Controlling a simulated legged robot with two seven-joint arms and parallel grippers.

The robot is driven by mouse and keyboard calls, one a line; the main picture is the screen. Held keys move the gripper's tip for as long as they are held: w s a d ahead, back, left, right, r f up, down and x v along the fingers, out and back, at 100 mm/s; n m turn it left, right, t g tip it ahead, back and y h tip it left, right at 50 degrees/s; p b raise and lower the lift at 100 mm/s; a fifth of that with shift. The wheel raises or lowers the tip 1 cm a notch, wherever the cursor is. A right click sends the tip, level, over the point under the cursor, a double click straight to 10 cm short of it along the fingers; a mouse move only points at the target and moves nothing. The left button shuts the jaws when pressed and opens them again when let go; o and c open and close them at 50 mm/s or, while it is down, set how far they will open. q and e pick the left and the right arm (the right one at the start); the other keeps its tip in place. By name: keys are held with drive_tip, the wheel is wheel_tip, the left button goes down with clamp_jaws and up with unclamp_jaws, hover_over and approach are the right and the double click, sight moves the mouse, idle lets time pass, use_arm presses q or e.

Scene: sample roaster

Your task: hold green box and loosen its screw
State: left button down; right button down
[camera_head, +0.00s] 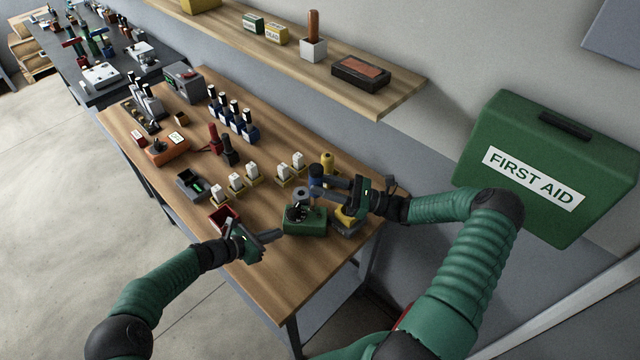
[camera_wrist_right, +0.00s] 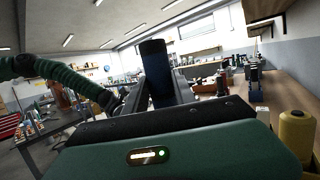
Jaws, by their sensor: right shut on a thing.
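My right gripper (camera_head: 318,191) is above and just behind the box, shut on a dark blue upright handle (camera_head: 316,171). That handle also stands between the fingers in the right wrist view (camera_wrist_right: 155,72); its lower end is hidden. My left gripper (camera_head: 272,246) is low over the table, left of the box, its fingers apart and pointing toward it. It appears empty and apart from the box.
White-topped pieces (camera_head: 236,182) stand in rows beyond. A yellow cylinder (camera_head: 327,160) stands behind my right gripper. A green first aid case (camera_head: 550,170) and a wooden shelf (camera_head: 405,92) are on the wall.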

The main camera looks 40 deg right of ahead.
use_arm(q)
drive_tip(key=shift+s+d+r, duration=0.2)
drive_tip(key=shift+d, duration=0.1)
use_arm(e)
drive_tip(key=m+h, duration=0.5)
drive_tip(key=h, duration=0.3)
drive_tip(key=a+m+h, duration=0.1)
drive_tip(key=m+h, duration=0.4)
drive_tip(key=h, duration=0.4)
drive_tip(key=a+m+h, duration=0.1)
drive_tip(key=m+h, duration=0.4)
drive_tip(key=h, duration=0.3)
drive_tip(key=shift+a+f+h, duration=0.1)
drive_tip(key=shift+a+h, duration=0.05)
drive_tip(key=shift+h, duration=0.15)
use_arm(q)
drive_tip(key=shift+w, duration=0.1)
use_arm(e)
drive_tip(key=m+g+h, duration=0.2)
drive_tip(key=g+h, duration=0.1)
drive_tip(key=shift+w+m+h, duration=0.1)
drive_tip(key=shift+m+h, duration=0.2)
drive_tip(key=shift+d, duration=0.25)
drive_tip(key=shift+s+a, duration=0.1)
drive_tip(key=shift+s, duration=0.15)
drive_tip(key=shift+f, duration=1.25)
